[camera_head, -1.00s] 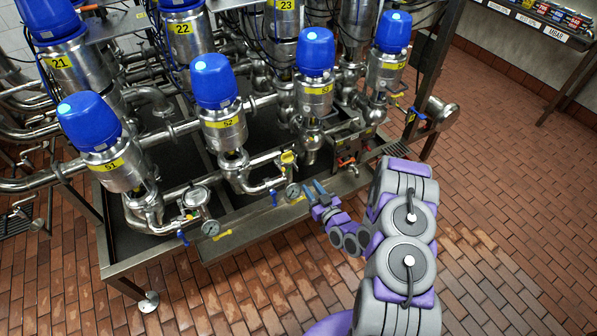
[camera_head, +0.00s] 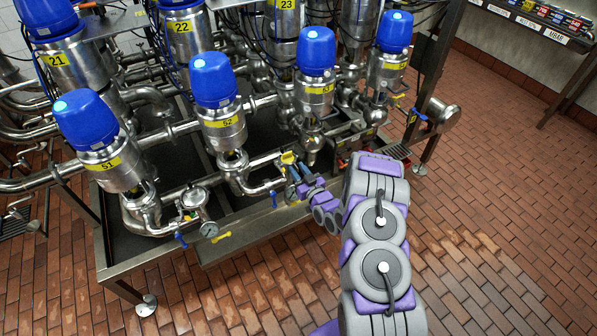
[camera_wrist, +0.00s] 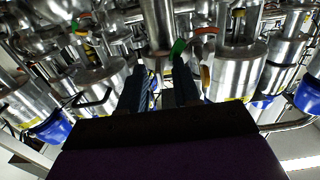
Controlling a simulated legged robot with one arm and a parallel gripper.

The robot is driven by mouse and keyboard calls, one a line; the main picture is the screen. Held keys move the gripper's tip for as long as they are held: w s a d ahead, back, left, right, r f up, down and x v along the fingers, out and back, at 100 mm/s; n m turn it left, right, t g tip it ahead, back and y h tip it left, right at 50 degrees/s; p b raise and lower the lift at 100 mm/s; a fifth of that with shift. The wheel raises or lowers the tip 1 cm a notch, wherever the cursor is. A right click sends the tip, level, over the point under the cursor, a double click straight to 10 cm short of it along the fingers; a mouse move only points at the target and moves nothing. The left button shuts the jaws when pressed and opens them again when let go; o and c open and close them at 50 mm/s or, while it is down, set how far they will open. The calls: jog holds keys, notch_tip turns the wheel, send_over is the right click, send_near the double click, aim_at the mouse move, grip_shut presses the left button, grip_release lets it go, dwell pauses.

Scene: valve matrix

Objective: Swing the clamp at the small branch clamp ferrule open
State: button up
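My gripper (camera_head: 297,169) reaches toward the front of the valve rack, just beside a yellow-handled fitting (camera_head: 288,157) on a small branch pipe. In the wrist view my gripper (camera_wrist: 159,75) shows two dark blue fingers spread apart with nothing clearly held between them. A green part (camera_wrist: 178,47) shows by the right fingertip, and a curved orange-yellow part (camera_wrist: 205,76) lies just right of that finger. I cannot tell which of these small fittings is the ferrule's clamp or whether it is shut. Contact between fingers and fittings cannot be made out.
Steel valves with blue caps, such as the one labelled 52 (camera_head: 220,120), stand close behind my gripper. A pressure gauge (camera_head: 291,193) and a blue lever (camera_head: 273,199) sit near the rack's front edge. The brick floor (camera_head: 480,230) to the right is clear.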

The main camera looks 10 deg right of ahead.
grip_shut()
jog(key=shift+r, duration=0.15)
dwell(1.2)
